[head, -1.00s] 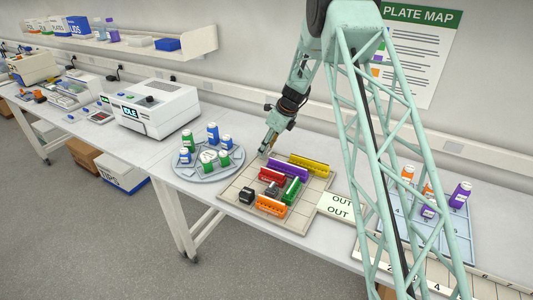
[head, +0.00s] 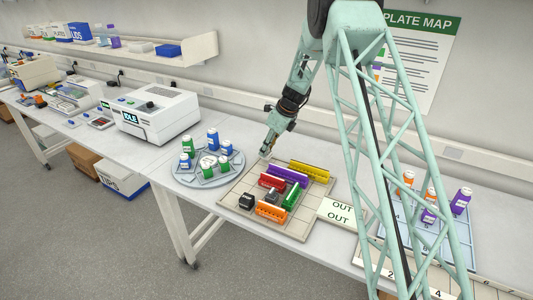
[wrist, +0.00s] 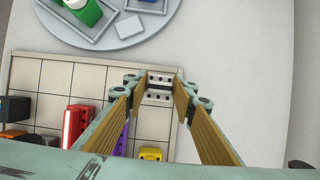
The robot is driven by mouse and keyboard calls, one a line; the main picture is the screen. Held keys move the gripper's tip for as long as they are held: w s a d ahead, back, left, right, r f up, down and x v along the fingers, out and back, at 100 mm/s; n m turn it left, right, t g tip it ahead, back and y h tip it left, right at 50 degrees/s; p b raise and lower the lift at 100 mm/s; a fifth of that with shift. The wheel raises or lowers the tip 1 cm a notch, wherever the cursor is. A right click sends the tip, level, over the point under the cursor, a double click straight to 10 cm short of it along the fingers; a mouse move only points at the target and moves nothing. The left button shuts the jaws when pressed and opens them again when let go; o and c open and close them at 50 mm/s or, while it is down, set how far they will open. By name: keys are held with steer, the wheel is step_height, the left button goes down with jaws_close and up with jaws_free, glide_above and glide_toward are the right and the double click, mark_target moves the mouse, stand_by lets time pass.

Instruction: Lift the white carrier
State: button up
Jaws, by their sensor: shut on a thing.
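My gripper (wrist: 160,96) points down at the far corner of the square grid board (head: 232,198). In the wrist view its two fingers are closed on the white carrier (wrist: 160,78), a small pale block with dark holes, at the board's corner. The fingers hide part of it. In the head view my gripper (head: 266,153) is at the board's far left corner, and the carrier is too small there to make out. I cannot tell whether the carrier is clear of the board.
Purple (head: 287,176), yellow (head: 310,170), red (head: 272,182), green (head: 291,196) and orange (head: 271,212) carriers stand on the board near my gripper. A round tray (head: 180,178) with several bottles is close on the left. The OUT card (head: 341,212) lies to the right.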

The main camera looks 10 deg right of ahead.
steer(key=shift+r, duration=3.85)
